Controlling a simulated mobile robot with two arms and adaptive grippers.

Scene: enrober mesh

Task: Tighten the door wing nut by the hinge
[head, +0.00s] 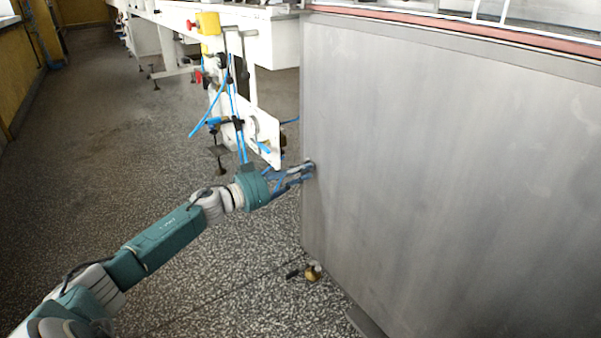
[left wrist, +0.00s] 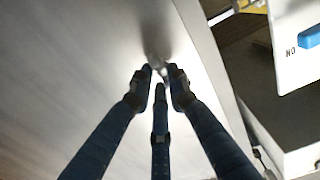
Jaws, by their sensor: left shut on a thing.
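The door is a large grey metal panel (head: 450,150) on the right of the head view; it fills the left of the left wrist view (left wrist: 70,70). The wing nut (head: 312,165) is a small piece at the panel's left edge, mostly hidden by my fingers. In the left wrist view the wing nut (left wrist: 156,62) shows as a blurred pale metal piece between the fingertips. My left gripper (head: 305,173) is shut on it, with its blue-grey fingers (left wrist: 160,80) closed around it. The hinge cannot be made out. My right gripper is not in view.
A white machine frame (head: 265,40) with blue hoses (head: 233,100) and a white plate (head: 262,130) stands just behind my left gripper. A small brass-coloured fitting (head: 313,272) is low by the panel's foot. The speckled floor (head: 110,130) at the left is clear.

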